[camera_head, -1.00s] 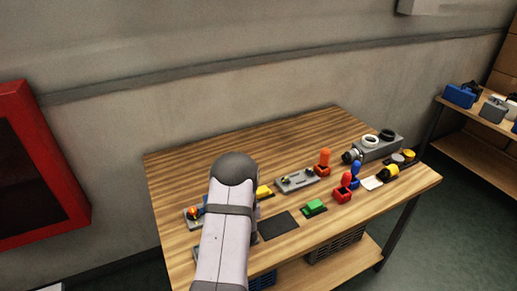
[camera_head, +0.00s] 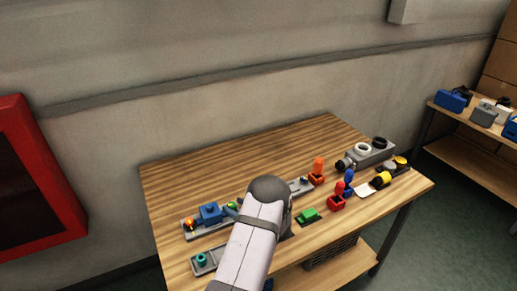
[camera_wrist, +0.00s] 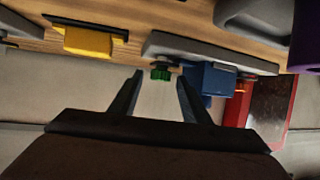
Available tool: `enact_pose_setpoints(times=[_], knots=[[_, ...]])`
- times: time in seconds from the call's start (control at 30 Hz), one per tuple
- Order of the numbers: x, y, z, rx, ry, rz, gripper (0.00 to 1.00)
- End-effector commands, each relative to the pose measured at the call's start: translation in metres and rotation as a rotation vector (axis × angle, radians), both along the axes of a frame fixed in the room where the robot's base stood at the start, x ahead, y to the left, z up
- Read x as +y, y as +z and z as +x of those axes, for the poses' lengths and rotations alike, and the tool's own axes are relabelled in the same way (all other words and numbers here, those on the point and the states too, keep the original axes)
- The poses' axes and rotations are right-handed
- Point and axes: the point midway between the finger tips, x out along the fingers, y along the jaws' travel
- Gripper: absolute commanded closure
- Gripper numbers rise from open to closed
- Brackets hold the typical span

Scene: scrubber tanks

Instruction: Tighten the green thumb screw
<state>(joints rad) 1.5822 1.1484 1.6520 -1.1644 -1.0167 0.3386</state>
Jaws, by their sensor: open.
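The green thumb screw (camera_wrist: 160,74) shows in the wrist view on the near edge of a grey plate (camera_wrist: 185,48), left of a blue block (camera_wrist: 212,78). My gripper (camera_wrist: 160,78) is open. Its two fingertips appear on either side of the screw, with a visible gap to it; whether they reach its depth I cannot tell. In the head view a small green spot, likely the screw (camera_head: 232,205), shows right of the blue block (camera_head: 210,213) on the left plate. My arm hides most of the gripper there.
A yellow block (camera_wrist: 88,42) lies left of the plate in the wrist view. A teal knob (camera_head: 201,260) on a grey base is at the front left of the table. A green block (camera_head: 307,215) and red holders (camera_head: 337,202) stand to the right. The table's back is clear.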

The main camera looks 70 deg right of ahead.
Motion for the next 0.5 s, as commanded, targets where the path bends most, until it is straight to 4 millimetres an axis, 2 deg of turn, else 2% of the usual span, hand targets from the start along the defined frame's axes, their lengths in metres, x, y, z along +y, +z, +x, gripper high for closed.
enact_pose_setpoints(times=[0.07,0.5], knots=[[0.0,0.0,-0.003,0.0,0.022,-0.001,0.57],[0.033,0.025,-0.057,0.0,0.017,-0.001,0.57]])
